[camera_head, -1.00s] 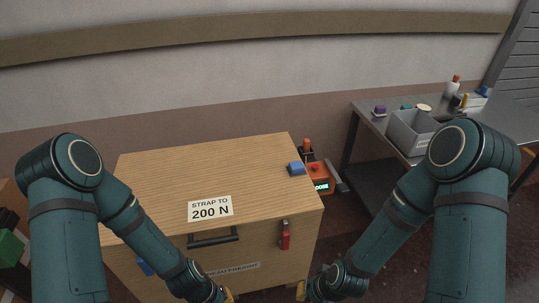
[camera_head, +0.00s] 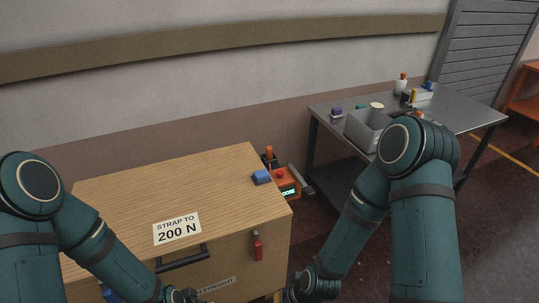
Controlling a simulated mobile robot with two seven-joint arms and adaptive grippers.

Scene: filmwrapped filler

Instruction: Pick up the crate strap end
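A wooden crate (camera_head: 130,195) with a label reading "STRAP TO 200 N" stands in front of me. A small blue piece (camera_head: 262,177) lies on its right top edge, and another blue piece (camera_head: 110,295) shows low on its front left. I cannot tell which of these, if either, is the strap end. An orange device (camera_head: 287,184) with a lit display, partly hidden, is beyond the crate's right edge. My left gripper (camera_head: 196,297) and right gripper (camera_head: 290,297) are low before the crate front, cut off by the bottom edge; their fingers are not clear.
A dark handle (camera_head: 182,257) and a red latch or tag (camera_head: 258,246) are on the crate front. A metal workbench (camera_head: 455,108) with a grey bin (camera_head: 362,126) and bottles stands at the right. Open floor (camera_head: 500,220) lies at the right.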

